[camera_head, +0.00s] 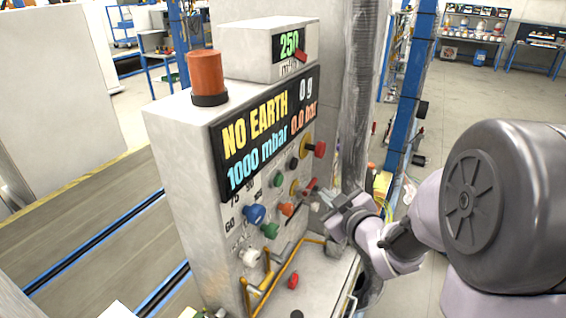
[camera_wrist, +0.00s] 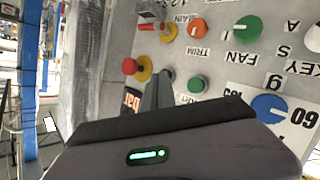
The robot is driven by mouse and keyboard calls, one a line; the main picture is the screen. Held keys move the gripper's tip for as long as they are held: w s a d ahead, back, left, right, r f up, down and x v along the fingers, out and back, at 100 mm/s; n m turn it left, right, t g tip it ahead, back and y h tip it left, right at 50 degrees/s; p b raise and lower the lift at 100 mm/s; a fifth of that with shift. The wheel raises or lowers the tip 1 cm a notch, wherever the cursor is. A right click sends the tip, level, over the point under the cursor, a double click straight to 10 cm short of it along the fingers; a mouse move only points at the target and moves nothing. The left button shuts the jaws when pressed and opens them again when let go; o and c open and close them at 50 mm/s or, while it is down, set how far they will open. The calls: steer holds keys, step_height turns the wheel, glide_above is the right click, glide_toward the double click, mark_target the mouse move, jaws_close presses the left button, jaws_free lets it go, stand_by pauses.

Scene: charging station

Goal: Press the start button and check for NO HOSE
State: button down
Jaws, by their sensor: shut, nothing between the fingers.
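The control panel's display (camera_head: 268,130) reads "NO EARTH", "1000 mbar", "0 g" and "0.0 bar"; "NO HOSE" is not shown. A green button (camera_head: 278,180) sits below the display; it also shows in the wrist view (camera_wrist: 197,84). A black button (camera_head: 293,163) is to its upper right. I cannot read a start label on either. My gripper (camera_head: 326,198) is shut and empty at the panel's right side. In the wrist view its fingers (camera_wrist: 159,80) point at the panel between the green button and a red knob on a yellow base (camera_wrist: 131,66). I cannot tell whether they touch.
Around the fingers are an orange TRIM knob (camera_wrist: 196,29), a green FAN knob (camera_wrist: 249,28), a blue knob (camera_wrist: 269,107) and a red lever (camera_wrist: 148,27). A smaller display (camera_head: 289,44) reading "250" and an orange beacon (camera_head: 207,74) are on top. A blue post (camera_head: 411,85) stands behind.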

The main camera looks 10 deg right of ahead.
mark_target(277, 180)
steer(key=w+a, duration=0.5)
steer(key=a, duration=0.2)
steer(key=shift+a+b, duration=0.3)
steer(key=shift+b, duration=0.15)
steer(key=shift+w, duration=0.1)
stand_by(1.8)
steer(key=shift+w+a+b, duration=0.2)
steer(key=shift+a+b, duration=0.15)
steer(key=shift+b, duration=0.1)
steer(key=shift+w+a+b, duration=0.25)
steer(key=shift+a+b, duration=0.1)
stand_by(0.6)
steer(key=shift+d, duration=0.15)
steer(key=shift+s+d, duration=0.5)
steer(key=shift+d, duration=0.05)
